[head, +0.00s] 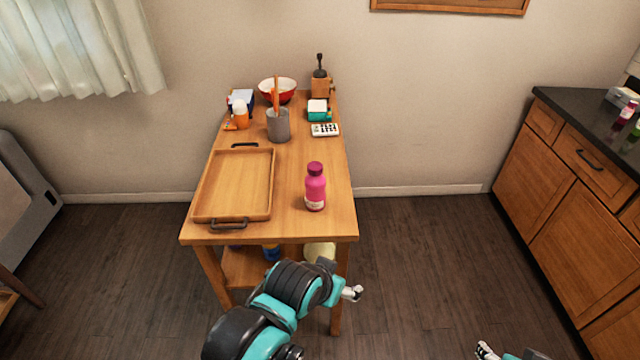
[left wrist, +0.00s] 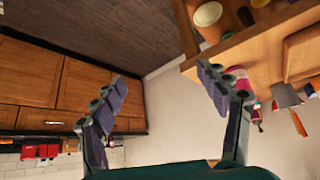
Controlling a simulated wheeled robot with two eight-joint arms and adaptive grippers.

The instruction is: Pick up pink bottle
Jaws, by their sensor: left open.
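The pink bottle (head: 315,188) stands upright near the front right of the wooden table, with a dark pink cap and a pale label low on its side. My left gripper (head: 354,293) is in front of the table's front right corner, apart from the bottle. In the left wrist view, my left gripper (left wrist: 163,88) is open with nothing between its fingers. The bottle (left wrist: 242,77) shows there just past the right-hand finger, partly hidden by it. Part of my right gripper (head: 486,350) shows at the bottom edge; its jaw state is unclear.
A wooden tray (head: 200,190) lies left of the bottle. A grey utensil pot (head: 278,126), a red bowl (head: 287,91), a calculator-like white item (head: 325,130) and a grinder (head: 320,82) stand farther back. The table top around the bottle is clear. Wooden cabinets (head: 560,200) stand at the right.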

